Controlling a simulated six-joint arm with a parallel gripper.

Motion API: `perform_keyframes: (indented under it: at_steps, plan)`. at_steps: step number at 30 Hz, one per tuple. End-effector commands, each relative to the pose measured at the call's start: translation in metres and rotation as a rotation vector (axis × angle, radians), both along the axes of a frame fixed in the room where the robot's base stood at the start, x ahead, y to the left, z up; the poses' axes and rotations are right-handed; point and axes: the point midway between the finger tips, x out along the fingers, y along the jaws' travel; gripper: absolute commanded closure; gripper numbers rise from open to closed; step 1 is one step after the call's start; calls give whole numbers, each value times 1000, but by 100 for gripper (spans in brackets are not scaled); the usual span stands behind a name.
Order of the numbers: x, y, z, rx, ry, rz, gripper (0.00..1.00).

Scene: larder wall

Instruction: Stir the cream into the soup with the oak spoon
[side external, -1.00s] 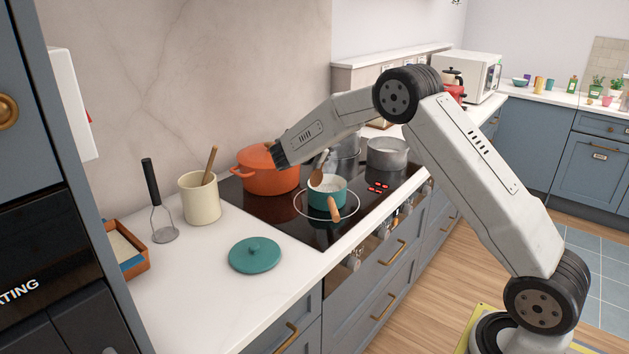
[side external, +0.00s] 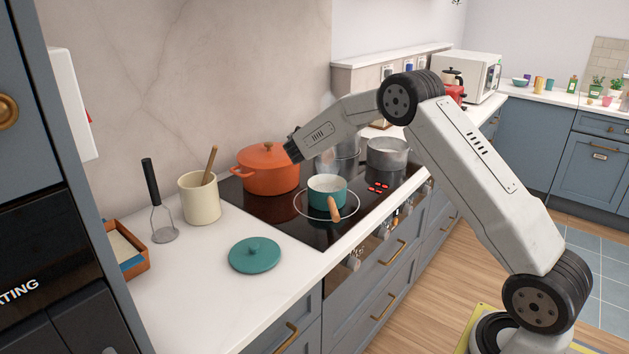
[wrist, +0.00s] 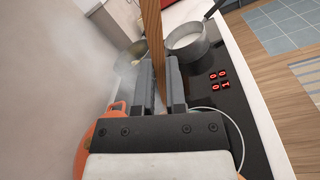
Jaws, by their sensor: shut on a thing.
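My gripper (wrist: 160,75) is shut on the brown wooden handle of the oak spoon (wrist: 151,30), which runs up out of the top of the wrist view. Its bowl end is out of that view. In the side view my gripper (side external: 293,150) is beside the orange pot, behind the teal saucepan (side external: 327,196); its fingers and the spoon are hidden there. The saucepan stands in a ringed burner with pale contents, its wooden handle toward the front. I cannot tell soup from cream in it. In the wrist view the saucepan is hidden.
A lidded orange pot (side external: 268,177) is close by my gripper. Two grey pots, one (side external: 387,153) with pale contents, stand behind; steam blurs the other (wrist: 128,62). A utensil crock (side external: 200,205) and teal lid (side external: 254,257) stand on the counter, with clear counter around the lid.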

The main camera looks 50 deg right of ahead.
Motion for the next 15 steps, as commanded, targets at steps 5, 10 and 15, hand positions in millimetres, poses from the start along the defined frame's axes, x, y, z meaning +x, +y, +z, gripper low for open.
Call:
perform_keyframes:
  at_steps: [5, 10, 15]
  plan:
    - [-4, 0, -8, 0, 2, -1, 100]
    - [-10, 0, -16, 0, 1, 0, 100]
    - [-14, 0, -24, 0, 1, 0, 100]
